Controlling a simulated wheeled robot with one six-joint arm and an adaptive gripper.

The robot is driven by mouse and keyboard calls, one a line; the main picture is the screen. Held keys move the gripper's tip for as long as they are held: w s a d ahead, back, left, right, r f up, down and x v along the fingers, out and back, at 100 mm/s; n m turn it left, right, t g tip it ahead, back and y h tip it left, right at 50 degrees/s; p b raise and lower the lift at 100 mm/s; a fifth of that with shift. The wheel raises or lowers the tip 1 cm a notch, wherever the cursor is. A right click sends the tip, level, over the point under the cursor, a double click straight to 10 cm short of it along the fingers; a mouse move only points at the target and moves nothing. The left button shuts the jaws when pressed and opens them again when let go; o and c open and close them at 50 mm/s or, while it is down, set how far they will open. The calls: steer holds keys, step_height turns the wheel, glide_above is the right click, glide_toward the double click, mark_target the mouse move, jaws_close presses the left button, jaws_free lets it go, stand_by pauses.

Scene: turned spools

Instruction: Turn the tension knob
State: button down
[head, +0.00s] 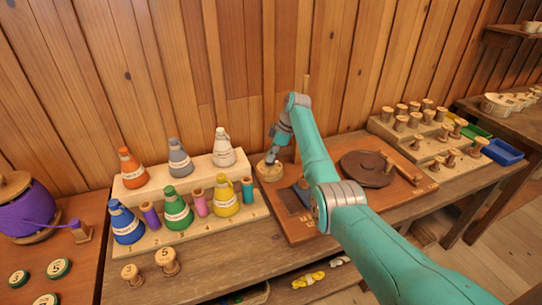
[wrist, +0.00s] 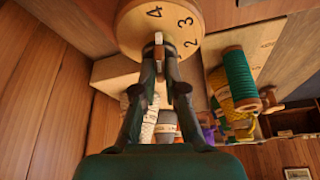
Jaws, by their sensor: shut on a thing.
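The tension knob sits on a round pale wooden dial (head: 269,173) at the left end of the brown winder board (head: 305,232) in the head view. In the wrist view the dial (wrist: 187,18) fills the top middle and shows the numbers 4, 3 and 2. A small pale pointer of the tension knob (wrist: 158,38) shows at the fingertips. My gripper (wrist: 158,62) is shut on the knob, its two dark fingers close together. In the head view my gripper (head: 273,158) reaches down onto the dial. Part of the knob is hidden by the fingers.
A stepped rack (head: 150,243) of coloured thread cones and spools stands left of the dial. A dark round plate (head: 366,167) lies on the board to the right. A rack of wooden spools (head: 397,143) and a blue tray (head: 503,152) are farther right. Plank wall stands behind.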

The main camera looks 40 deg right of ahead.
steer(key=shift+n, duration=0.5)
steer(key=c, duration=1.2)
jaws_free()
steer(key=shift+c, duration=0.2)
steer(key=shift+r, duration=0.1)
steer(key=v, duration=1.1)
steer(key=shift+d+r, duration=0.2)
steer(key=shift+r, duration=0.2)
